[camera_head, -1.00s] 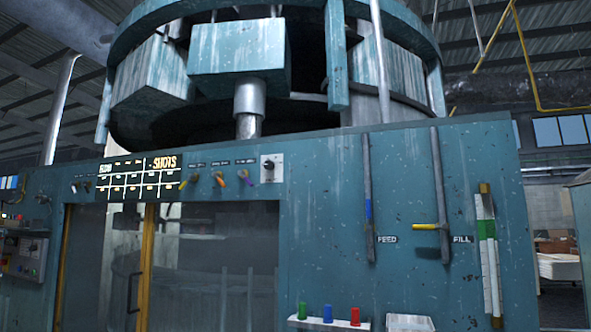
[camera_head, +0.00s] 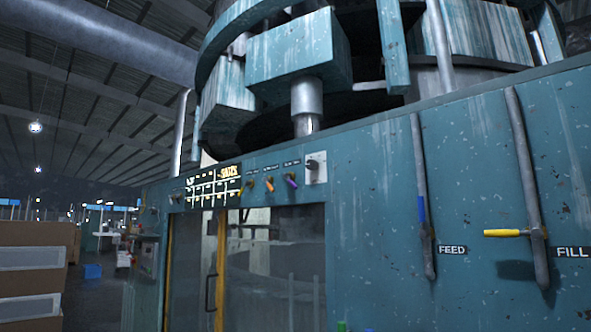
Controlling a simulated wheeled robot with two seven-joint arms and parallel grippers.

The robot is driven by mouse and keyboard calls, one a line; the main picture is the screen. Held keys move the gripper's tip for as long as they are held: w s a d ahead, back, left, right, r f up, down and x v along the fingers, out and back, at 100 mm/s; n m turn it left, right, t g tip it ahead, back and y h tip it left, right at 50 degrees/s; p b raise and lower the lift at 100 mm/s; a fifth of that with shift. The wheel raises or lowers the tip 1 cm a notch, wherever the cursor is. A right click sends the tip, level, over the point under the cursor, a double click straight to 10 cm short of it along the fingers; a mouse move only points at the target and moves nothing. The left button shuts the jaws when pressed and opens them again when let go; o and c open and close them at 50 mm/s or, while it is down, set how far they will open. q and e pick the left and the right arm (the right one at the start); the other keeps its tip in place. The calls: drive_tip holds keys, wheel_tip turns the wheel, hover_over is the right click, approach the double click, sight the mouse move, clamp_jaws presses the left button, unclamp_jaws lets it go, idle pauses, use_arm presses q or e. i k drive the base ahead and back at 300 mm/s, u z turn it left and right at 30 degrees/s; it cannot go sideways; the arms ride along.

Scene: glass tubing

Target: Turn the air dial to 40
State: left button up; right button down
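A row of small controls sits on the teal machine's front, right of the lit display. Neither of my grippers is in view.
The lit display (camera_head: 214,187) is above glass doors with a yellow frame (camera_head: 221,265). The FEED lever (camera_head: 423,200) and FILL lever (camera_head: 527,190) hang on the right. Cardboard boxes (camera_head: 30,234) stand at the lower left. Open floor shows between the boxes and the machine.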

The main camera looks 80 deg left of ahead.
sight(312, 164)
drive_tip(key=u, duration=0.75)
drive_tip(key=i, duration=0.65)
drive_tip(key=u, duration=0.8)
